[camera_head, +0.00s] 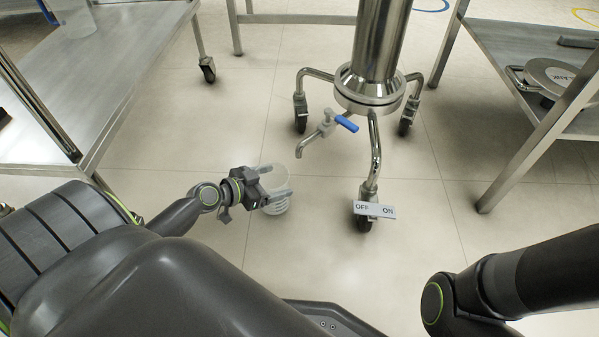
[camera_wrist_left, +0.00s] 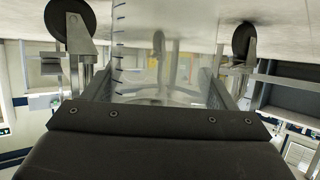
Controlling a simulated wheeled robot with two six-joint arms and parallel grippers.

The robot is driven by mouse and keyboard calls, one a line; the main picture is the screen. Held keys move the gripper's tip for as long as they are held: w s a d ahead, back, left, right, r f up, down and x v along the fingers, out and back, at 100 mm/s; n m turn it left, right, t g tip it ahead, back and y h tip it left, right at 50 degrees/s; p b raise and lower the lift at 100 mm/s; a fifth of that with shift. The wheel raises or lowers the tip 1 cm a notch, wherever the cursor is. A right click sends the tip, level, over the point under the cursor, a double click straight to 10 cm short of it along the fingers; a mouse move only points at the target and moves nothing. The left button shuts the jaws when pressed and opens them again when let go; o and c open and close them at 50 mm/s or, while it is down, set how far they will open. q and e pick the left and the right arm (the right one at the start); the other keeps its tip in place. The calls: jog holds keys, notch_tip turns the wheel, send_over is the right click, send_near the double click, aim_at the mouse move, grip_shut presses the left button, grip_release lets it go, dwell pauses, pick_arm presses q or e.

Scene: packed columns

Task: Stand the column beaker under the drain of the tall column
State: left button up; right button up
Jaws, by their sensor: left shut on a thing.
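The column beaker (camera_head: 277,206) is a clear vessel with graduation marks, held in my left gripper (camera_head: 281,180). The gripper's fingers lie on either side of it. In the left wrist view the clear beaker wall (camera_wrist_left: 150,55) with its black marks stands between the fingers. The tall column (camera_head: 380,40) is shiny steel on a wheeled frame. Its drain (camera_head: 312,138) is a bent spout with a blue lever (camera_head: 346,124). In the head view the beaker is below and left of the spout's mouth, apart from it. My right gripper is out of view.
An OFF/ON label (camera_head: 374,209) sits at the column's front caster. Caster legs (camera_head: 375,150) spread around the column base. A steel table (camera_head: 95,80) stands at the left, another (camera_head: 530,70) at the right. The tiled floor (camera_head: 325,245) in front of the column is clear.

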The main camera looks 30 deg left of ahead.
pick_arm(q)
jog(key=b+x, duration=0.4)
jog(key=x, duration=0.5)
jog(key=shift+w+f, duration=0.15)
jog(key=o, duration=1)
jog(key=shift+c, duration=0.2)
